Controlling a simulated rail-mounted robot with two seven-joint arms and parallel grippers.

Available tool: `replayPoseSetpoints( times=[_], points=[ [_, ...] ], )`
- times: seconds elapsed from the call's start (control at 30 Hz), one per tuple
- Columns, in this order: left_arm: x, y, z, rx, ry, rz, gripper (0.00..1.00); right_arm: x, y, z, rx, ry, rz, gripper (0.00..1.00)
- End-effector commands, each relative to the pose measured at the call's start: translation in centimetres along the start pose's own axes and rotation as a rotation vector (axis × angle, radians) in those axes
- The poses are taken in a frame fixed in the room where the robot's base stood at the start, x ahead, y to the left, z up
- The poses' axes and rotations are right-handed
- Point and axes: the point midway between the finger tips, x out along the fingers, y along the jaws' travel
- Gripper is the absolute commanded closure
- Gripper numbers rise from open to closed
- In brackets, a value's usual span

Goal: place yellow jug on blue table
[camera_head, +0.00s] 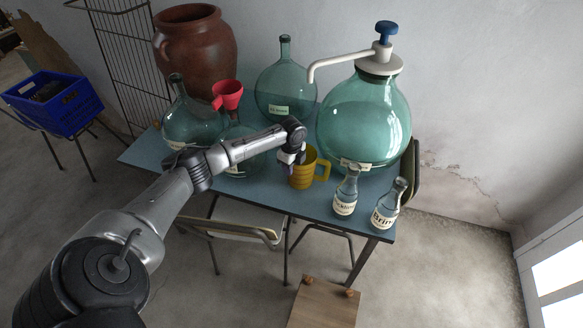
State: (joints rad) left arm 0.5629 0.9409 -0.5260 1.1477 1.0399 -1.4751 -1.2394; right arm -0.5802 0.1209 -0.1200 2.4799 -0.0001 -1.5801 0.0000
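The yellow jug (302,178) is upright at the blue table (275,195), close to its front edge, with its handle towards the right. I cannot tell for certain whether its base touches the tabletop. My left gripper (288,157) comes in from the left and points down at the jug's upper left rim. Its fingers are small and partly hidden by the wrist, so I cannot tell whether they are open or closed on the jug. My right gripper does not show.
A large green demijohn with a pump (362,120) stands behind the jug, and two small labelled bottles (346,190) (388,204) to its right. Another demijohn (285,85), a red funnel (228,95) and a brown urn (195,45) crowd the back and left. A chair (235,232) stands in front.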

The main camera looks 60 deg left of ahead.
Motion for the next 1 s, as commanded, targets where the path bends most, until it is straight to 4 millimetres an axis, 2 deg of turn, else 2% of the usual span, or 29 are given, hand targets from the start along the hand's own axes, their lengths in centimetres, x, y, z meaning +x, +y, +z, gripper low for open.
replayPoseSetpoints(
  times=[0.2, 0.4, 0.67, 0.77, 0.87, 0.97, 1.0],
  points=[
    [-4.4, -0.1, 0.0, 0.0, 0.001, -0.004, 0.61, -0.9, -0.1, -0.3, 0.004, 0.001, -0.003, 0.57],
    [-7.8, -0.1, 0.0, 0.0, 0.001, -0.003, 0.61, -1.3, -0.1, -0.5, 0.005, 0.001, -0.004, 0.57],
    [-10.4, 0.0, -0.1, 0.0, 0.002, -0.001, 0.61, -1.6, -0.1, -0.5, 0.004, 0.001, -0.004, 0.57],
    [-9.8, 0.4, -1.0, 0.007, -0.003, 0.003, 0.61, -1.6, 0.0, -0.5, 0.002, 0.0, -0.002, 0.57],
    [-7.0, 2.2, -4.0, 0.018, -0.018, 0.013, 0.61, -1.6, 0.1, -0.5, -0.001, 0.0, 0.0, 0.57],
    [-2.4, 6.0, -8.9, 0.021, -0.026, 0.014, 0.61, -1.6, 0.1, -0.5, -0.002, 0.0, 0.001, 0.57],
    [-0.5, 8.1, -11.1, 0.014, -0.023, 0.009, 0.61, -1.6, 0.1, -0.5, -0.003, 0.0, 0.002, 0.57]
  ],
)
